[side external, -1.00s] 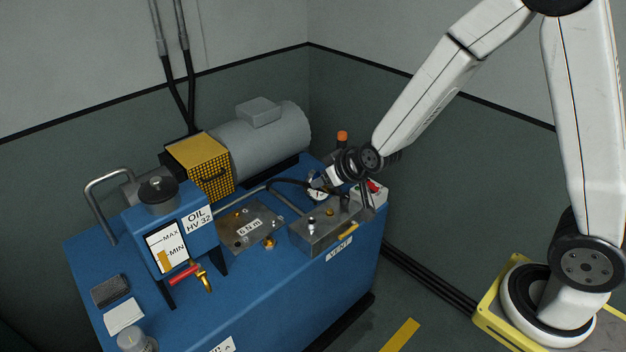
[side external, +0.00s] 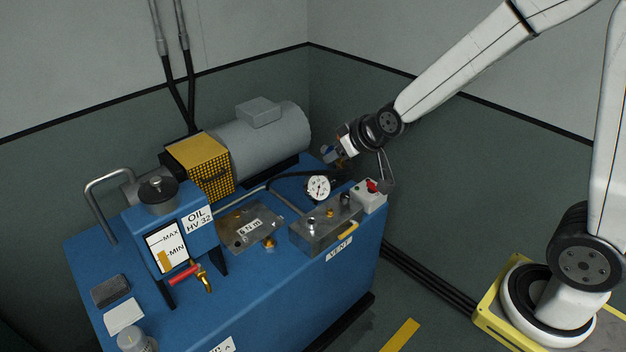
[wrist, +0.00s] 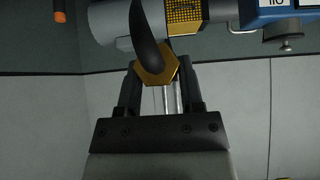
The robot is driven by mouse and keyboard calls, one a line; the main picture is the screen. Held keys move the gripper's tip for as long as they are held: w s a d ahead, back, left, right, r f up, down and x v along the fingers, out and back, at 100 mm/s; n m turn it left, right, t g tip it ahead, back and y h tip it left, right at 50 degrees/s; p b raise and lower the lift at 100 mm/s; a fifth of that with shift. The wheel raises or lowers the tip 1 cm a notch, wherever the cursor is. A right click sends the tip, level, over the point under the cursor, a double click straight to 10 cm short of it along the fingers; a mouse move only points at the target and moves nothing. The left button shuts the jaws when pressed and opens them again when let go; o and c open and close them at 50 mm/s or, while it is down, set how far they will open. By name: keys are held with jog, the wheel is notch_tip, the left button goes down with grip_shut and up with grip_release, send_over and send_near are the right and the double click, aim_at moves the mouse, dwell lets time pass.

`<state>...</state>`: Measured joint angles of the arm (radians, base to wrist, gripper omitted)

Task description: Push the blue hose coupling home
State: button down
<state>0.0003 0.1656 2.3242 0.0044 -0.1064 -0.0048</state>
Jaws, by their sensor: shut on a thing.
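My gripper (side external: 338,156) is up in the air above the back right corner of the blue tank, its fingers pointing left. It is shut on the hose coupling, whose blue part (side external: 328,153) shows at the jaws with brass beside it. In the wrist view, a brass hex end (wrist: 155,68) of the coupling sits at the fingertips, and a dark hose or strip (wrist: 148,35) crosses in front of it. The blue part is hidden there. The coupling is apart from the metal valve block (side external: 318,236) below. I cannot tell which port it fits.
A round gauge (side external: 318,188) and a light box with a red knob (side external: 370,194) stand near the block. The grey motor (side external: 262,140) and yellow mesh guard (side external: 200,165) are to the left. Metal pipes and black hoses run between them. Air above the block is clear.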

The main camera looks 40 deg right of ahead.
jog(key=shift+g, duration=0.5)
notch_tip(320, 180, up, 9)
jog(key=shift+f, duration=0.2)
jog(key=shift+w+d+f, duration=0.1)
jog(key=shift+w+f, duration=0.1)
jog(key=w+d+m+g+y, duration=0.25)
jog(key=w+m, duration=0.35)
jog(key=m, duration=0.6)
jog(key=w+d+m+g+y, duration=0.25)
jog(key=w+m, duration=0.45)
jog(key=m, duration=0.5)
notch_tip(320, 180, down, 30)
jog(key=t+y, duration=0.2)
jog(key=shift+s+d+y, duration=0.15)
jog(key=shift+d+y, duration=0.25)
jog(key=shift+f, duration=2.75)
